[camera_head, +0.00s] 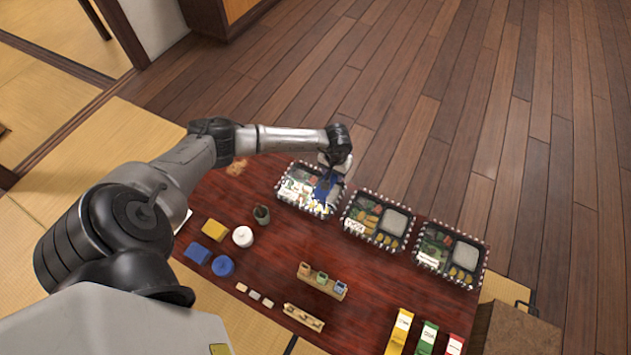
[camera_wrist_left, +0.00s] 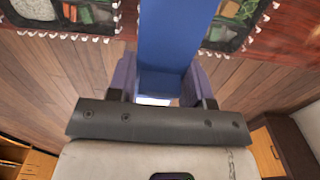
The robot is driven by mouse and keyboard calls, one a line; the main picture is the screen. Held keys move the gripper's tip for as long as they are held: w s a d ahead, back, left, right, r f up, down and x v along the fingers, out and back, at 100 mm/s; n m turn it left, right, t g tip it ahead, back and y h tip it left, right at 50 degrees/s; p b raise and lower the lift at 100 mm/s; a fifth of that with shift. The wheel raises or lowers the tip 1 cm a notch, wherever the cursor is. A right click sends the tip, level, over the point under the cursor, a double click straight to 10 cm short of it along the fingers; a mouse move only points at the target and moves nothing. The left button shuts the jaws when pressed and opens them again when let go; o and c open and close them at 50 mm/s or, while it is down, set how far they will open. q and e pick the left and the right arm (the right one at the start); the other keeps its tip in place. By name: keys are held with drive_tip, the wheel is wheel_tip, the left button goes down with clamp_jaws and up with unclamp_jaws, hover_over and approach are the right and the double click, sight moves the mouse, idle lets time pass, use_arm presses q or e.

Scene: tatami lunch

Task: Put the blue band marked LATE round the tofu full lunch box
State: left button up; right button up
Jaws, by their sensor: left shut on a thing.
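My left gripper (camera_head: 328,170) is shut on the blue band (camera_head: 323,191) above the leftmost lunch box (camera_head: 290,196). In the left wrist view the blue band (camera_wrist_left: 165,45) runs up from between the fingers (camera_wrist_left: 160,88); no LATE mark is readable. Whether the band touches the box is unclear. The leftmost box holds white and green food, partly hidden by the band and gripper. A middle lunch box (camera_head: 374,222) and a right lunch box (camera_head: 450,254) stand beside it, each with a pale section. My right gripper is not in view.
Yellow (camera_head: 398,333), green (camera_head: 427,338) and red (camera_head: 453,345) bands lie at the table's near right. A wooden rack (camera_head: 322,282) with small cups stands mid-table. A dark cup (camera_head: 261,214), white pot (camera_head: 242,236) and blue round item (camera_head: 223,266) stand left.

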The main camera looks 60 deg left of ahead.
use_arm(q)
drive_tip(key=b, duration=0.2)
hover_over(315, 188)
wheel_tip(315, 188, down, 7)
drive_tip(key=shift+s+d+f+b, duration=0.1)
drive_tip(key=shift+d+f+b, duration=0.05)
drive_tip(key=shift+f+b, duration=0.65)
drive_tip(key=shift+d+f+b, duration=0.2)
drive_tip(key=shift+f+b, duration=0.3)
drive_tip(key=shift+f, duration=0.45)
drive_tip(key=shift+s+d+f+b, duration=0.1)
drive_tip(key=shift+d+f+b, duration=0.05)
drive_tip(key=shift+f+b, duration=1.15)
drive_tip(key=shift+f, duration=0.25)
drive_tip(key=shift+f+b, duration=0.2)
drive_tip(key=shift+b, duration=0.1)
drive_tip(key=shift+f+b, duration=0.35)
drive_tip(key=shift+b, duration=0.1)
drive_tip(key=shift+f, duration=0.2)
drive_tip(key=shift+s+f+b, duration=0.1)
drive_tip(key=shift+f+b, duration=0.15)
drive_tip(key=shift+b, duration=0.2)
